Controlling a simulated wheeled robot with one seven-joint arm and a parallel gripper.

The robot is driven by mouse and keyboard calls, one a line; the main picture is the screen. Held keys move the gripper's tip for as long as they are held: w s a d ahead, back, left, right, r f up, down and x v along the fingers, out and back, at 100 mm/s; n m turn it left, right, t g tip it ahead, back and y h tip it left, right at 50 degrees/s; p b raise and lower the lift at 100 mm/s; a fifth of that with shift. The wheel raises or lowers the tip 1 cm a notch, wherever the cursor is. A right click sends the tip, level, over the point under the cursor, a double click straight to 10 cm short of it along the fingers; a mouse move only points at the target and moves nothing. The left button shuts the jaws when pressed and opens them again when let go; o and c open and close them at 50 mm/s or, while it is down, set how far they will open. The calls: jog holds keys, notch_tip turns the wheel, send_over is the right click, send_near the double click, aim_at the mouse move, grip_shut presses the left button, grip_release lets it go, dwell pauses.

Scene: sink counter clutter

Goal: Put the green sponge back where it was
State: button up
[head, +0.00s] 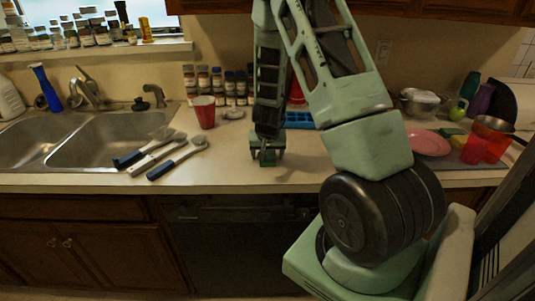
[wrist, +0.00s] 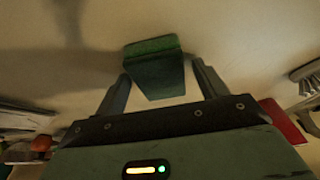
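The green sponge (head: 267,157) is at the middle of the counter (head: 230,172), near its front edge, directly below my gripper (head: 267,152). In the wrist view the sponge (wrist: 155,70) stands between the two fingertips of my gripper (wrist: 160,72), with its long side toward the camera. The fingers are spread, with narrow gaps showing beside the sponge, so it does not look clamped. Whether the sponge touches the counter is hard to tell.
Brushes (head: 158,155) lie left, beside the double sink (head: 112,138). A red cup (head: 204,111) and jars (head: 217,84) stand behind. A blue tray (head: 301,120) is partly hidden by my arm. A pink plate (head: 429,142) and red cups (head: 475,150) are right. Counter around the sponge is clear.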

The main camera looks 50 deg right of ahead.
jog(key=shift+r, duration=0.25)
jog(key=p+v, duration=0.3)
jog(key=v, duration=0.9)
jog(key=s+a+r+n+y, duration=0.15)
jog(key=a+n, duration=0.25)
jog(key=a, duration=0.9)
jog(key=a+r+n+y, duration=0.3)
jog(key=a+n, duration=0.1)
jog(key=a, duration=1)
jog(key=s+a+r+n+g, duration=0.2)
jog(key=s+a+r+n, duration=0.2)
jog(key=s+a+n, duration=0.5)
jog(key=s+a, duration=0.4)
jog(key=s, duration=0.5)
jog(key=shift+n+g, duration=0.4)
jog(key=shift+a+h+b, duration=0.1)
jog(key=shift+h+b, duration=0.15)
jog(key=shift+b, duration=0.05)
